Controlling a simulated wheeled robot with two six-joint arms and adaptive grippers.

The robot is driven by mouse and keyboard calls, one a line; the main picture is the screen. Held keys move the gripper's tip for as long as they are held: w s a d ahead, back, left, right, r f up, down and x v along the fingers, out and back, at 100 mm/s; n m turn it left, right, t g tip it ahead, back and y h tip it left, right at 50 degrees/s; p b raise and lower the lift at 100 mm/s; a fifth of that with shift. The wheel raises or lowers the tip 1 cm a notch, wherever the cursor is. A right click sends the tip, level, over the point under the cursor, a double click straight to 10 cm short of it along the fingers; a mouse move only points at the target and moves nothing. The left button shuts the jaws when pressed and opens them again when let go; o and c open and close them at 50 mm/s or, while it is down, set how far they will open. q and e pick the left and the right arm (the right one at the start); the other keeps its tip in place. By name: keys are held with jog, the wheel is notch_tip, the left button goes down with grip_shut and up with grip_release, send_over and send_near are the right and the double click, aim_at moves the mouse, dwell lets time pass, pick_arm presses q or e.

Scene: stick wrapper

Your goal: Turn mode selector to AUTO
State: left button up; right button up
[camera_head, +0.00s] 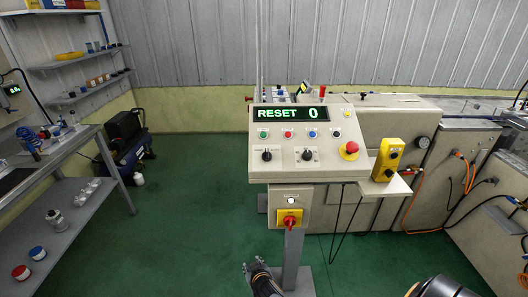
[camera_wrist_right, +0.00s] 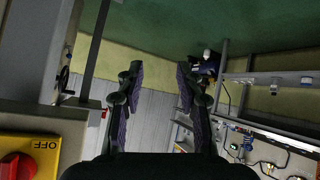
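The control panel (camera_head: 340,170) is a cream sloped box with a green display reading RESET 0. Two black selector knobs sit on its lower row: a left one (camera_head: 267,155), with small lettering above it that is hard to read, and a middle one (camera_head: 307,154). My right gripper (camera_head: 254,264) is low in front of the panel's post, below and apart from the knobs. In the right wrist view the gripper (camera_wrist_right: 160,82) is open, with nothing between its fingers. The knobs are not visible there. My left gripper is not in view.
A red rotary switch on a yellow plate (camera_head: 289,219) is below the panel; the red switch (camera_wrist_right: 17,166) also shows in the wrist view. A red emergency button (camera_head: 349,150) and a yellow box (camera_head: 388,159) are at the right. Green floor (camera_head: 190,200) is open at left.

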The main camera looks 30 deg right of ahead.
aim_at(267, 153)
jog(key=w+d+r+m+t+h, duration=0.1)
jog(key=w+r+t+h, duration=0.1)
jog(key=r, duration=1)
jog(key=w+d+r+m+t+h, duration=0.1)
jog(key=w+d+r+m+t, duration=0.15)
jog(key=r, duration=0.85)
jog(key=s+d+r+m+h, duration=0.1)
jog(key=s+d+r+h, duration=0.1)
jog(key=r, duration=0.6)
jog(key=s+d+r+m+h, duration=0.1)
jog(key=d+r+m+h, duration=0.1)
jog(key=r, duration=0.7)
jog(key=shift+n+t, duration=0.25)
jog(key=shift+t, duration=0.1)
jog(key=p+x, duration=0.2)
jog(key=x, duration=0.6)
jog(key=shift+w+f+p, duration=0.2)
jog(key=shift+w+p, duration=0.05)
jog(key=shift+p, duration=0.1)
jog(key=shift+w+d+f, duration=0.1)
jog(key=shift+w+d, duration=0.15)
jog(key=shift+w, duration=0.25)
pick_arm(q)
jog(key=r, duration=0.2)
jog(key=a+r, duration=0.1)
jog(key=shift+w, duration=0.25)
pick_arm(e)
grip_shut()
jog(key=shift+f, duration=0.1)
